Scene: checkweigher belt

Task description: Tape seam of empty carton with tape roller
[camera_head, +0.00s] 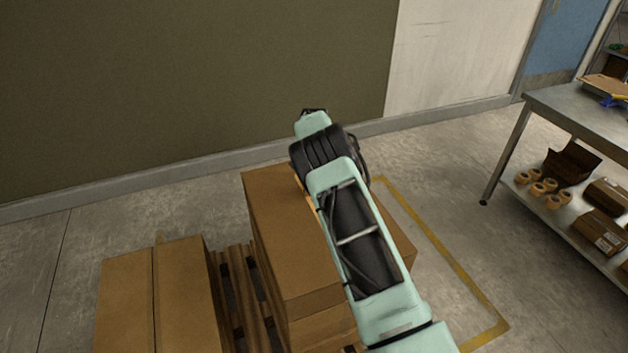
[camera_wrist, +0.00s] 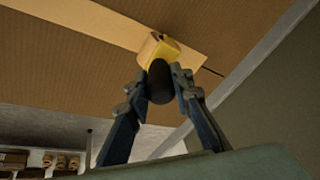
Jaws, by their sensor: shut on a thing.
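The tape roller (camera_wrist: 155,50) has a yellow head and a dark handle. In the wrist view my gripper (camera_wrist: 160,75) is shut on the dark handle, with one finger on each side. The yellow head is at the brown carton (camera_wrist: 90,70), and appears to touch it. A pale tape strip (camera_wrist: 105,22) runs along the carton from the upper left to the roller. A short dark seam line (camera_wrist: 211,71) shows beyond the strip's end. In the head view my arm covers the roller and gripper, and a carton (camera_head: 285,235) shows beneath it.
More cartons (camera_head: 180,295) stand at the lower left beside wooden pallet slats (camera_head: 245,300). A metal table (camera_head: 575,115) at the right has tape rolls (camera_head: 540,187) and boxes on its lower shelf. Floor is clear between the stack and the table. A wall (camera_head: 190,90) stands behind.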

